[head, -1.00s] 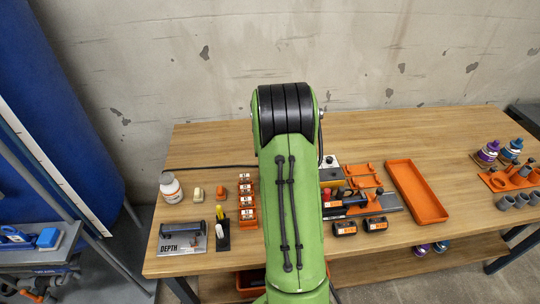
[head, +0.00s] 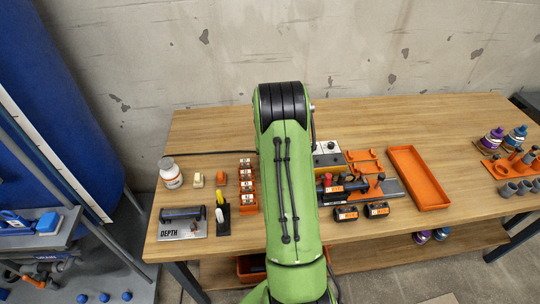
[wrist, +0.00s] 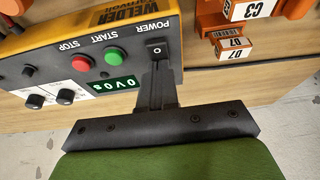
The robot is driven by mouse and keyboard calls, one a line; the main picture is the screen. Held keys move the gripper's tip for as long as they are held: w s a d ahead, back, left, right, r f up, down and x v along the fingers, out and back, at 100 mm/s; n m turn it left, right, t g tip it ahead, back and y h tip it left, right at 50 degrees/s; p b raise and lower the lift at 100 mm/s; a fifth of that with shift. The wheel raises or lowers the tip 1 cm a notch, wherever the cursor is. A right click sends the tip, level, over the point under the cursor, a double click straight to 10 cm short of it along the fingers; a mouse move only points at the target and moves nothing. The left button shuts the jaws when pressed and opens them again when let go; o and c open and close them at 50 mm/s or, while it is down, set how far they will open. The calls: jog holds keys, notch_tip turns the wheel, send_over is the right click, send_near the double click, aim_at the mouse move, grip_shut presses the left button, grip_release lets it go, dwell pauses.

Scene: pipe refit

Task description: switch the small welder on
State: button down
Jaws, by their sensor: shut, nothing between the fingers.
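The small welder (wrist: 120,48) shows upside down in the wrist view. It is a yellow and dark box with a red STOP button (wrist: 81,62), a green START button (wrist: 114,55), a lit green display (wrist: 116,85), and a dark POWER switch (wrist: 157,48). My gripper (wrist: 157,75) is shut and empty, with its fingertips at or just in front of the POWER switch. I cannot tell whether they touch it.
Labelled orange drawers (wrist: 239,42) stand close beside the welder. On the wooden bench (head: 460,130) are an orange tray (head: 418,177), a white bottle (head: 171,173), a black tool stand (head: 222,220) and two dark orange-marked blocks (head: 376,210). Open bench lies beyond the tray.

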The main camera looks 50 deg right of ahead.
jog(key=shift+s+a+f, duration=0.15)
jog(key=shift+s+f, duration=0.05)
jog(key=shift+f, duration=0.1)
jog(key=shift+s+a+f, duration=0.1)
jog(key=shift+s+a, duration=0.15)
jog(key=shift+s+a+b, duration=0.25)
jog(key=shift+s+b, duration=0.05)
jog(key=shift+s, duration=0.05)
notch_tip(320, 180, up, 4)
jog(key=p, duration=0.2)
jog(key=shift+w+a+p, duration=0.1)
jog(key=shift+p, duration=0.25)
jog(key=v, duration=1)
jog(key=shift+r+p, duration=0.25)
jog(key=shift+p, duration=0.1)
